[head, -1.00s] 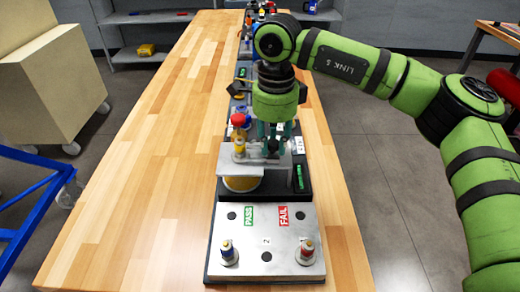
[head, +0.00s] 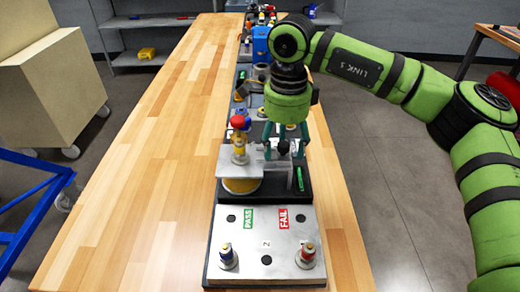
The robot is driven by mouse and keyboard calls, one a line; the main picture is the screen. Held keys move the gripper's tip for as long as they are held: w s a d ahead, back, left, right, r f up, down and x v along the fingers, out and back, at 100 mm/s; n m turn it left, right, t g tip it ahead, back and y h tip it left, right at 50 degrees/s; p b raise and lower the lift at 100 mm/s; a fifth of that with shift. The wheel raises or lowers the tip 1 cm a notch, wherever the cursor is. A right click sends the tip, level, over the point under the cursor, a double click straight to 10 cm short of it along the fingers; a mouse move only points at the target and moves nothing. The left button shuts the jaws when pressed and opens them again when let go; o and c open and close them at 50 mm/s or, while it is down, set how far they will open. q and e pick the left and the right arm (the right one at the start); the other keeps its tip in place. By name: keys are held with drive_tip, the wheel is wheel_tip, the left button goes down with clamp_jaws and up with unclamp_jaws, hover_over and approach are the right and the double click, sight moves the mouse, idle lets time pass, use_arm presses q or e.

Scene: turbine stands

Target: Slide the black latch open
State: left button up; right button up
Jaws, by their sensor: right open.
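My right gripper (head: 286,152) comes down from above, its teal fingers open and spread. A small black knob (head: 283,147), which looks like the latch, stands between or just behind the fingertips on the grey metal fixture (head: 240,168). I cannot tell whether the fingers touch it. The fixture is at the far end of the near stand, with a yellow round part (head: 241,185) under its plate and a red-topped yellow post (head: 239,140) at its left. My left gripper is not in view.
The stand's near plate (head: 266,222) carries green PASS and red FAIL labels, with a blue-topped post (head: 227,256) and a red-topped post (head: 306,255). More stands line the table behind. The wooden tabletop (head: 150,150) is clear on the left.

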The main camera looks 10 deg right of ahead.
sight(284, 144)
drive_tip(key=shift+r, duration=0.1)
drive_tip(key=shift+r+p, duration=2.3)
drive_tip(key=shift+r, duration=1.15)
drive_tip(key=shift+f, duration=0.15)
